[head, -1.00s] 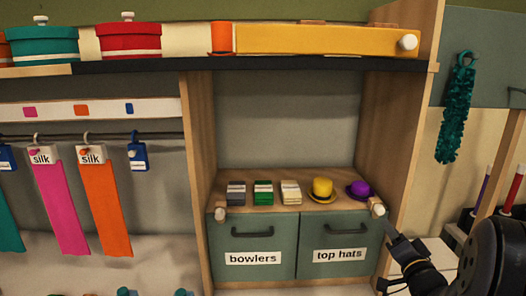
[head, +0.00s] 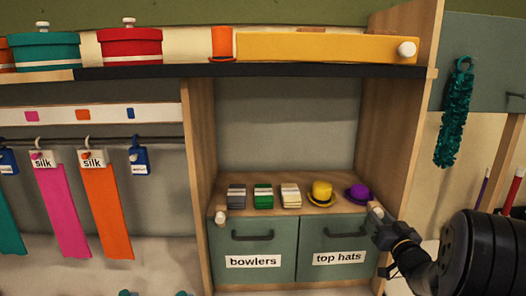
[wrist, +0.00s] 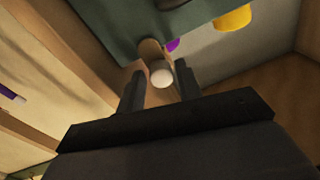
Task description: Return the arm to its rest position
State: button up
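My gripper (head: 377,224) is at the right front corner of the wooden cabinet in the head view, in front of the top hats door (head: 338,250). In the wrist view its two dark fingers (wrist: 160,72) stand apart. A white round knob on a wooden peg (wrist: 161,78) shows between or just beyond the fingertips. I cannot tell whether they touch it. Nothing is clearly held. My black arm reaches in from the lower right of the head view.
On the cabinet top (head: 300,208) stand several small stacks, a yellow hat (head: 321,191) and a purple bowler (head: 358,193). The bowlers door (head: 253,250) is closed. A yellow box (head: 320,48) lies on the upper shelf. A teal boa (head: 456,112) hangs at right.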

jog(key=n, duration=0.5)
jog(key=shift+d+r+n+g, duration=0.1)
jog(key=shift+n+g, duration=0.2)
jog(key=shift+n, duration=0.1)
jog(key=n+p, duration=0.1)
jog(key=n, duration=0.4)
jog(key=shift+r+n+y, duration=0.1)
jog(key=shift+n+y, duration=0.2)
jog(key=shift+n, duration=0.1)
jog(key=shift+s+d+b, duration=0.2)
jog(key=shift+s+b, duration=0.1)
jog(key=shift+s, duration=1.1)
jog(key=shift+a, duration=0.1)
